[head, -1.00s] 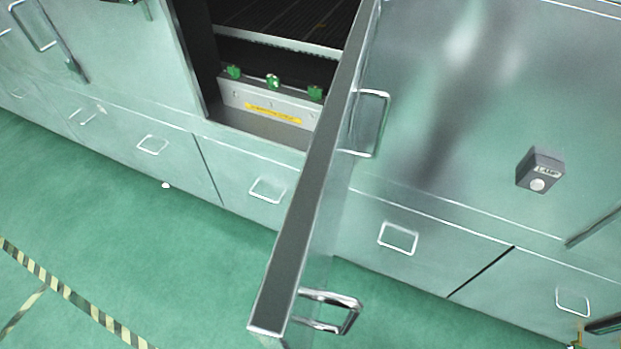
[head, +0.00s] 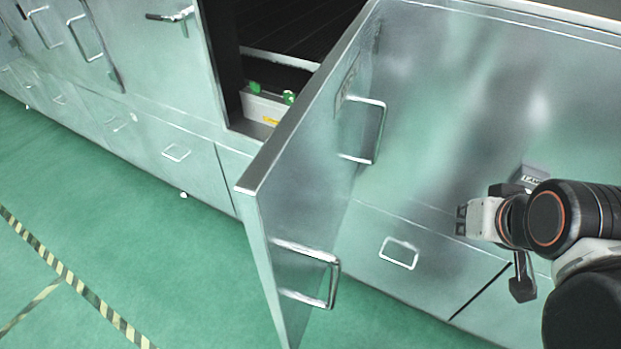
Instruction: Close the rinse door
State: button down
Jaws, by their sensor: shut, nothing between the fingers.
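The rinse door (head: 318,165) is a tall metal panel standing open, swung out from the machine front toward me. Two metal loop handles sit on its right face: an upper handle (head: 378,132) and a lower handle (head: 333,280). Behind the door's left side is the dark opening (head: 275,40), partly hidden by the door. My gripper (head: 462,220) is at the right of the head view, to the right of the door and apart from it. It points left and is shut and empty.
The metal machine front (head: 480,90) runs across the view, with lower panels bearing loop handles (head: 399,253). A grey box (head: 535,172) on it is partly hidden by my arm. Green floor (head: 110,230) with striped tape (head: 65,275) is free at left.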

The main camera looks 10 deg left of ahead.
aim_at(293, 197)
jog(key=u, duration=0.85)
jog(key=k+z, duration=0.25)
jog(key=k, duration=0.8)
